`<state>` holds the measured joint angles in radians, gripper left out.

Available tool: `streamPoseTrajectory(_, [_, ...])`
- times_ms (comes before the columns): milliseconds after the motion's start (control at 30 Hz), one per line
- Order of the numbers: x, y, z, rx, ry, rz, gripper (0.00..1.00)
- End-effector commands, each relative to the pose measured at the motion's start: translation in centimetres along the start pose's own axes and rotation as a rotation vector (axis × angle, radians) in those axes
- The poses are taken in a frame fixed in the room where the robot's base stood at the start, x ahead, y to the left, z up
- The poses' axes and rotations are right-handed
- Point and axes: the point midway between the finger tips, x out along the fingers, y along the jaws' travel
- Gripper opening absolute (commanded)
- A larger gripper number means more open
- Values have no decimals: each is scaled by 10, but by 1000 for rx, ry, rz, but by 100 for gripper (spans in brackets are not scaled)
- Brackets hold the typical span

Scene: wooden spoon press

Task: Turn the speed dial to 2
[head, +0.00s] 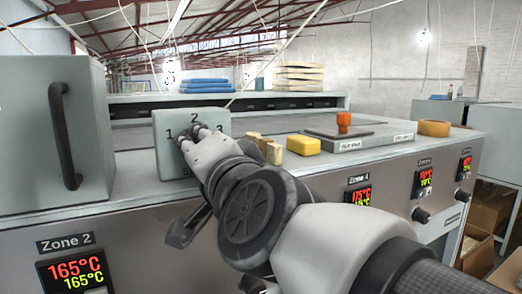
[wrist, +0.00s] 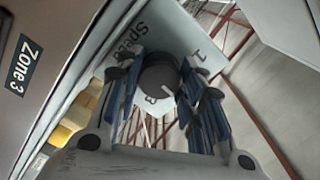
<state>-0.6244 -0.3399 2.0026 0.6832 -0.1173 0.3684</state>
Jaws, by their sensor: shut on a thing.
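The speed dial's grey-green box (head: 162,123) stands on the machine top at the left of the head view, with 1, 2 and 3 printed around its middle. My gripper (head: 197,133) reaches its front and hides the knob there. In the wrist view the dark round knob (wrist: 158,74) sits between the fingers of my gripper (wrist: 160,88), which are shut on it. A short white mark on the knob points toward the lower right of the wrist view. I cannot tell surely which number it meets.
A yellow block (head: 303,145), small tan blocks (head: 270,152) and a flat plate (head: 360,135) with an orange knob (head: 343,122) lie right of the box. A grey cabinet (head: 28,135) with a black handle stands at the left.

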Motion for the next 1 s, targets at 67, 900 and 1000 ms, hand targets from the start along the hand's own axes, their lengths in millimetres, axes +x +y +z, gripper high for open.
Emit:
streamPoseTrajectory(67, [0,-1,0,0,1,-2,12])
streamPoseTrajectory(900, [-1,0,0,-1,1,-1,57])
streamPoseTrajectory(1000, [-6,-1,-1,0,2,-2,57])
